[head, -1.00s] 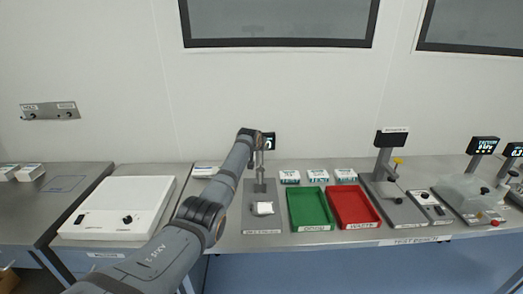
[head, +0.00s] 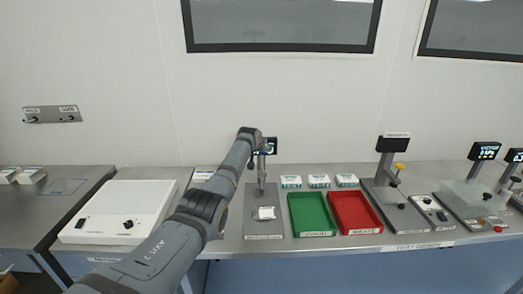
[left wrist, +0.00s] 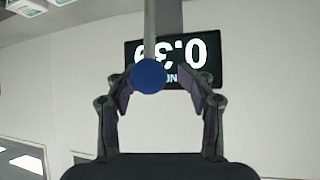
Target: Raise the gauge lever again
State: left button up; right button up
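The gauge stands on a grey base plate (head: 262,229) with a post (head: 262,178) and a small display (head: 271,146) in the head view. A white sample (head: 266,213) lies on the plate. In the left wrist view, the lever's blue ball knob (left wrist: 150,76) on a thin rod sits between the fingers of my left gripper (left wrist: 165,85), nearer the left finger. The fingers are apart, with a gap on the right side of the knob. The display (left wrist: 185,62) behind it appears upside down. In the head view my arm hides the lever. My right gripper is not in view.
A green tray (head: 311,234) and a red tray (head: 362,232) stand right of the gauge, with small boxes (head: 319,181) behind them. Another stand (head: 388,165) is further right. A white box (head: 118,212) with knobs is on the left. The wall is close behind.

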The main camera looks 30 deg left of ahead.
pick_arm(q)
jog(key=shift+w+d+f, duration=0.1)
jog(key=shift+d+f, duration=0.05)
jog(key=shift+f, duration=0.05)
jog(key=v, duration=1.2)
